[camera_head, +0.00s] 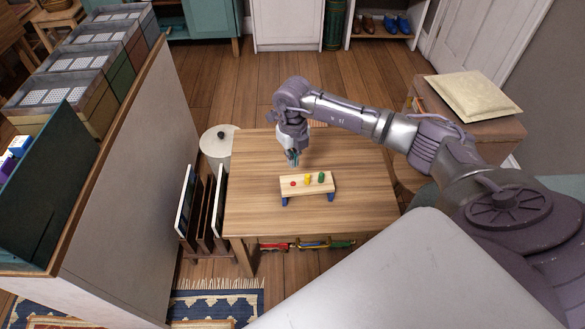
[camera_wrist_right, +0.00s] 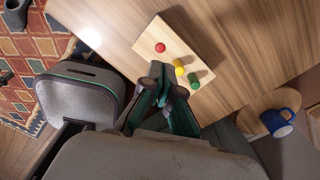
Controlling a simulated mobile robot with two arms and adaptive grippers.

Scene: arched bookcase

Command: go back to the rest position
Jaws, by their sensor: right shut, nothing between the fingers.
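My right gripper (camera_head: 293,159) hangs above the wooden table, fingers down, just behind the small toy bench in the head view. Its fingers are closed together and hold nothing; they show dark green in the right wrist view (camera_wrist_right: 164,86). The toy bench (camera_head: 307,188) stands on the table on blue legs. It carries a red peg (camera_head: 293,183), a yellow peg (camera_head: 308,178) and a green peg (camera_head: 321,177). The bench also shows in the wrist view (camera_wrist_right: 176,50), apart from the fingers as far as I can tell. My left gripper is not in view.
The table (camera_head: 250,200) is otherwise clear around the bench. A rack with upright boards (camera_head: 205,210) stands at its left. A cushion (camera_head: 471,96) lies on a wooden stand behind my right arm. A blue mug (camera_wrist_right: 278,122) shows in the wrist view.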

